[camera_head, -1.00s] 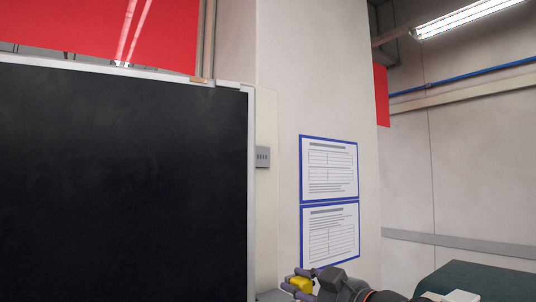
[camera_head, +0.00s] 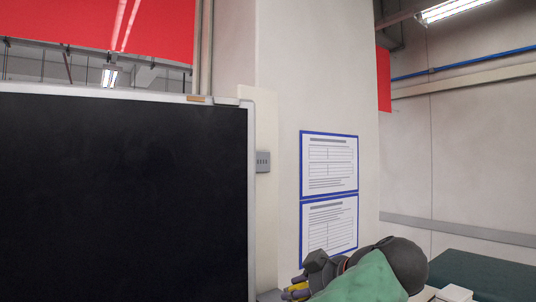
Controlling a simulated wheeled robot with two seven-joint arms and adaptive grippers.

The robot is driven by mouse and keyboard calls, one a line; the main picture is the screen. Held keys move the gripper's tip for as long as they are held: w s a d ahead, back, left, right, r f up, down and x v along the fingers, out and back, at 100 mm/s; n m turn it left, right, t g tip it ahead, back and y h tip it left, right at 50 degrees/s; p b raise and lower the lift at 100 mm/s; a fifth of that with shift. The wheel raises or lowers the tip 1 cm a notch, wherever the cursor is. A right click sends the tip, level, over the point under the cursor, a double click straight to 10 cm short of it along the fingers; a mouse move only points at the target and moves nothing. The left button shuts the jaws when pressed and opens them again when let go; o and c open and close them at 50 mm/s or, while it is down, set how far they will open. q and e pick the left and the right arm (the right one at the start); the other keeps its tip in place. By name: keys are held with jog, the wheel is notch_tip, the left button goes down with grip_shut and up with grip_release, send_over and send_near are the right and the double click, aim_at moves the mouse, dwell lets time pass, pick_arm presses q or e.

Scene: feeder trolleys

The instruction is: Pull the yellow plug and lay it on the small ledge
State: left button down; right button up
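My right gripper (camera_head: 288,289) is at the bottom edge of the view, right of centre, with its arm coming in from the right. Its purple-grey fingers lie on either side of the yellow plug (camera_head: 298,287) and appear closed on it. Only part of the plug shows; whether it touches anything below cannot be told. A small grey surface (camera_head: 269,296), perhaps the ledge, shows at the bottom edge just left of the fingers. My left gripper is not in view.
A large black board (camera_head: 120,195) with a pale frame fills the left. A grey wall box (camera_head: 263,162) and two blue-edged sheets (camera_head: 329,163) are on the pale wall. A dark green surface (camera_head: 485,275) is at the lower right.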

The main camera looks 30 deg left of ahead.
dwell(0.3)
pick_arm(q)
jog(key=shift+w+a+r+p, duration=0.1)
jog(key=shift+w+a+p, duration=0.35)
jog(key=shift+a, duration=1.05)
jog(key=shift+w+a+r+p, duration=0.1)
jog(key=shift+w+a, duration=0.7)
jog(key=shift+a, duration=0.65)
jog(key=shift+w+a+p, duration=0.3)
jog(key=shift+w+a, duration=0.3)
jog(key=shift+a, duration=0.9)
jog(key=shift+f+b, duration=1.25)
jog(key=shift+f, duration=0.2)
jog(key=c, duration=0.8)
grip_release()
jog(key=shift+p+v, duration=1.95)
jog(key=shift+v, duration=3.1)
